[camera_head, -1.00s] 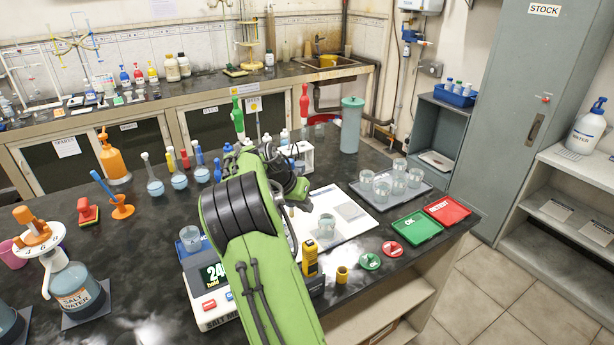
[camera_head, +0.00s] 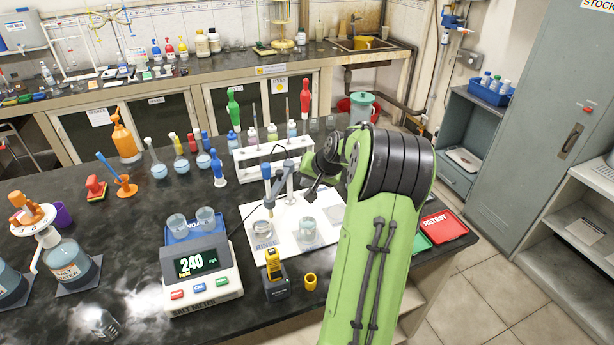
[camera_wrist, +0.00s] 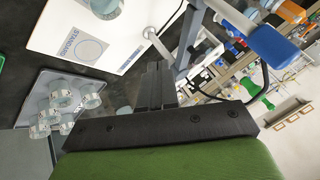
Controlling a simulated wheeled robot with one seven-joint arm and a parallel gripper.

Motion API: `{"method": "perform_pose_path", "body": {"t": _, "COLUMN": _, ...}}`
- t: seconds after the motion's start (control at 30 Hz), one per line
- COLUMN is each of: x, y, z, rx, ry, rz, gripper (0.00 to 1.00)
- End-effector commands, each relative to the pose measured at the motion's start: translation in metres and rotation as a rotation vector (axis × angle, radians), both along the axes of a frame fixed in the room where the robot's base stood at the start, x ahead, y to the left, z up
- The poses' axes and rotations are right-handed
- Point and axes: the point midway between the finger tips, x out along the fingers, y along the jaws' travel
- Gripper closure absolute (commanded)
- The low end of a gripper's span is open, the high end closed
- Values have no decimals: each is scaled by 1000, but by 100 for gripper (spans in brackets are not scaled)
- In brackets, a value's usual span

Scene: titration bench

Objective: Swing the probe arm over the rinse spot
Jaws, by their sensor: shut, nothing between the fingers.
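The probe arm (camera_head: 284,178) is a grey jointed arm with a blue head (camera_head: 266,171) and a thin probe hanging down. In the head view the probe tip appears above a glass beaker (camera_head: 262,229) at the board's left spot, labelled RINSE (camera_head: 265,242). Depth is hard to judge. Another beaker (camera_head: 309,228) stands on the spot to its right. My gripper (camera_head: 314,188) is just right of the probe arm. In the wrist view its dark fingers (camera_wrist: 155,80) are shut and empty, close beside the grey arm (camera_wrist: 188,40); I cannot tell whether they touch.
A white rack (camera_head: 275,150) with bottles stands behind. The salt meter (camera_head: 202,277) reads 240 and stands left of the board (camera_head: 288,248). A tray of glasses (camera_wrist: 48,88) shows in the wrist view.

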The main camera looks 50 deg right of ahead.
Motion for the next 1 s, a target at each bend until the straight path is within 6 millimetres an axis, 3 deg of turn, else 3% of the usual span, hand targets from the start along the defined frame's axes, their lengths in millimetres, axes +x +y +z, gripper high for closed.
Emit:
{"method": "perform_pose_path", "body": {"t": 0.27, "x": 36, "y": -8, "z": -52, "rx": 3, "ry": 2, "rz": 1, "gripper": 100}}
{"method": "perform_pose_path", "body": {"t": 0.5, "x": 67, "y": 5, "z": -48, "rx": 0, "ry": 1, "rz": -2, "gripper": 100}}
{"method": "perform_pose_path", "body": {"t": 1.0, "x": 81, "y": 15, "z": -50, "rx": -3, "ry": 3, "rz": -73, "gripper": 100}}
